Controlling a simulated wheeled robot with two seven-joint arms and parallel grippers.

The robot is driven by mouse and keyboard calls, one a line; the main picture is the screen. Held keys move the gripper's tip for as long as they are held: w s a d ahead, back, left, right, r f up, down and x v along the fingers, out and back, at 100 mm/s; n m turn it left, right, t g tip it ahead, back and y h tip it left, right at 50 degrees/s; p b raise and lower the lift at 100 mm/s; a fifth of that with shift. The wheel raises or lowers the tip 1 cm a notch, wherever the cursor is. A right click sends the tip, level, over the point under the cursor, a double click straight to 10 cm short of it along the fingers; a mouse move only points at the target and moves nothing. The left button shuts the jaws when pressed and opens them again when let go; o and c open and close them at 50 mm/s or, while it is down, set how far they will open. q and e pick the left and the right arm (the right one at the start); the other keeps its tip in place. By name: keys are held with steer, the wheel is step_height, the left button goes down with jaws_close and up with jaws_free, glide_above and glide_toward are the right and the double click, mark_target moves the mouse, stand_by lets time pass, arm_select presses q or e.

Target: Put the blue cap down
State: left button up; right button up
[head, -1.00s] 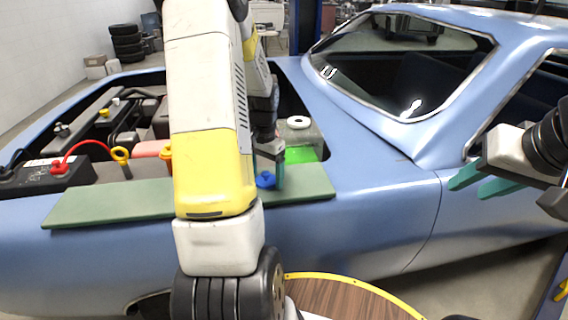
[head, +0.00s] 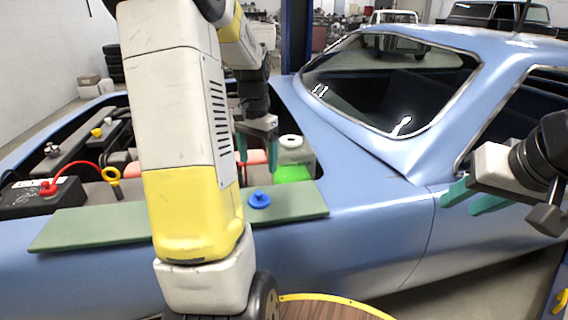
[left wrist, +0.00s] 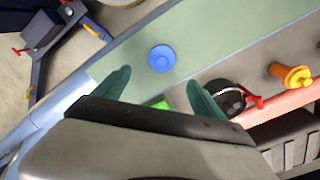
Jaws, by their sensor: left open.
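The blue cap (head: 259,199) rests on the green mat (head: 100,226) along the car's fender. It also shows in the left wrist view (left wrist: 161,58), lying on the mat beyond the fingertips. My left gripper (head: 257,150) is open and empty, raised above and behind the cap, apart from it. Its two teal fingers show in the left wrist view (left wrist: 158,84) with a wide gap between them. My right gripper (head: 464,198) is at the right, beside the car's door, with its teal fingers apart and nothing between them.
A translucent tank with green fluid (head: 292,160) stands in the engine bay just behind the cap. A round wooden table (head: 320,308) is in front.

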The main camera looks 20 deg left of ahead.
arm_select(q)
steer(key=s+d+r+n+t+h, duration=0.1)
steer(key=s+d+r+t, duration=0.2)
steer(key=s+d+r, duration=0.2)
steer(key=s+d+r+n+t+h, duration=0.1)
steer(key=s+d+r+t, duration=0.2)
steer(key=s+d, duration=0.8)
step_height(320, 180, up, 2)
steer(key=shift+s+d+r, duration=0.1)
steer(key=shift+s+d, duration=0.1)
steer(key=shift+s, duration=0.6)
